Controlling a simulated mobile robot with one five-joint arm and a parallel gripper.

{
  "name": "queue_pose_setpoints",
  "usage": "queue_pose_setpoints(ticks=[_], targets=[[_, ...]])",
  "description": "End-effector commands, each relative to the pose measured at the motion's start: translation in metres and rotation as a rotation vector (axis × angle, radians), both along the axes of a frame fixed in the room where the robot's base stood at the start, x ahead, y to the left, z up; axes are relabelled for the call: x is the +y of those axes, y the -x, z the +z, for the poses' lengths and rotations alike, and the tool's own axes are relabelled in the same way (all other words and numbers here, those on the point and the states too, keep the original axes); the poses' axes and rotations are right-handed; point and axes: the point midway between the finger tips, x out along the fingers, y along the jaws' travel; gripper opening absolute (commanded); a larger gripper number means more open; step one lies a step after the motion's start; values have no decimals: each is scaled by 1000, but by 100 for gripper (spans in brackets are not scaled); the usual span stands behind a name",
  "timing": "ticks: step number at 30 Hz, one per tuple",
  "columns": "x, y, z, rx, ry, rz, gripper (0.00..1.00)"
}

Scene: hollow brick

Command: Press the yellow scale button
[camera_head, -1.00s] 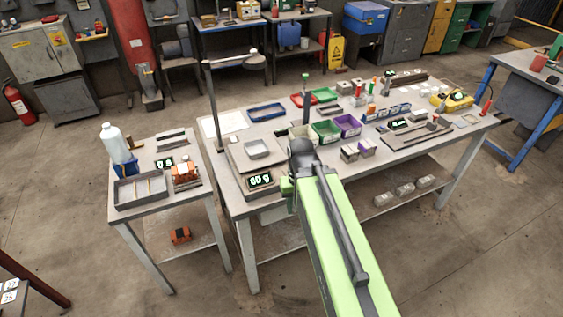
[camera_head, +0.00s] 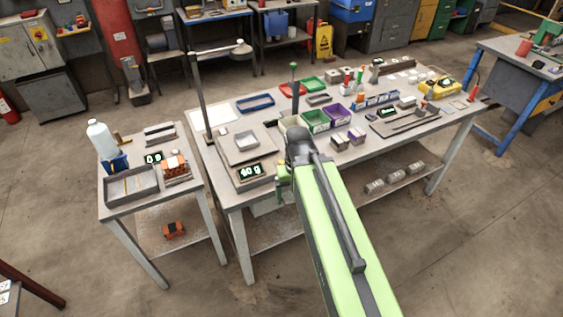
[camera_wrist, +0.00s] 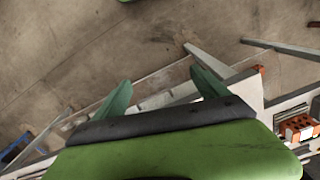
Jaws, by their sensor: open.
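A scale with a lit display (camera_head: 249,171), reading about 40 g, sits at the left end of the large table. Another lit display (camera_head: 153,158) is on the small table beside an orange hollow brick (camera_head: 175,165), which also shows in the wrist view (camera_wrist: 298,127). My gripper (camera_wrist: 160,92) is open and empty, its green fingers apart over floor and table legs. In the head view my arm hides most of it, near the large table's front edge.
A tall lamp post (camera_head: 200,95) rises behind the scale. Green and purple bins (camera_head: 337,115) stand right of it. A yellow device (camera_head: 438,88) lies at the table's far right. A bottle (camera_head: 100,137) stands on the small table. A gap separates the tables; floor in front is clear.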

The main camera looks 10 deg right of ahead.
Motion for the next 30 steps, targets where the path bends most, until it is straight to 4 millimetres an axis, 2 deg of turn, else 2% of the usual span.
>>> queue_pose_setpoints(ticks=[2, 18, 30], targets=[[0, 0, 0, 0, 0, 0, 72], [0, 0, 0, 0, 0, 0, 2], [0, 0, 0, 0, 0, 0, 0]])
